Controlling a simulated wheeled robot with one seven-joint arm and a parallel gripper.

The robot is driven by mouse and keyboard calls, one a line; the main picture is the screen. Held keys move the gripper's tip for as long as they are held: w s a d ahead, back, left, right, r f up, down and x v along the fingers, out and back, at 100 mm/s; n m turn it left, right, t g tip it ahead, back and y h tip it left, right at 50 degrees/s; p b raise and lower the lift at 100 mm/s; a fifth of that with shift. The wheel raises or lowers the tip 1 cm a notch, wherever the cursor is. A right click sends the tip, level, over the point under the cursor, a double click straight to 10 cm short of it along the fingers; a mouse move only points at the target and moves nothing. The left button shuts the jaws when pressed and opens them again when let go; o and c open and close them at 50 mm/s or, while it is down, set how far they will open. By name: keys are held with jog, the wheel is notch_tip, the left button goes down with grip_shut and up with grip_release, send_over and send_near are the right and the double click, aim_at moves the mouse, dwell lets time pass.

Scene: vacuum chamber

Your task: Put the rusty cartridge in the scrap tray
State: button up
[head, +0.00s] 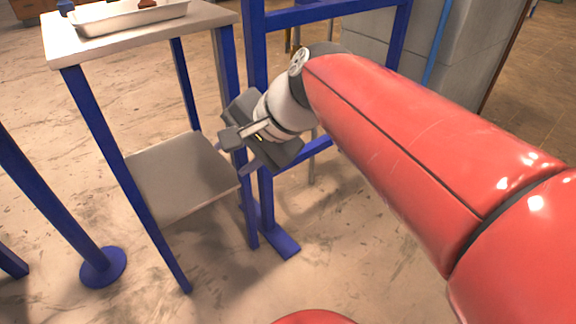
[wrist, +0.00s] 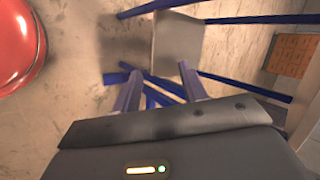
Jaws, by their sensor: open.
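A shallow metal tray (head: 108,22) sits on the light-topped stand at the upper left of the head view. A small rusty-brown piece (head: 148,4) shows in it, cut by the top edge of the picture. It may be the rusty cartridge, but I cannot tell. I cannot tell either whether this is the scrap tray. My gripper (head: 236,162) is low, right of the stand and below its top, in front of blue posts. In the wrist view its two fingers (wrist: 160,88) are apart with nothing held between them.
The stand's top (head: 205,17) has blue legs and a lower grey shelf (head: 183,178), close to my gripper. A blue frame (head: 262,60) stands behind my gripper. A grey cabinet (head: 385,40) is behind my arm. The floor at the lower left is mostly clear.

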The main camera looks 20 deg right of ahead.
jog(key=s+d+f+n+h, duration=0.5)
jog(key=s+d+f+n, duration=0.1)
jog(key=s+f+n, duration=0.3)
jog(key=shift+s+d+f+n, duration=0.15)
jog(key=shift+d+n, duration=0.05)
jog(key=shift+n, duration=0.4)
notch_tip(320, 180, up, 7)
jog(key=p, duration=0.6)
jog(key=shift+p, duration=0.4)
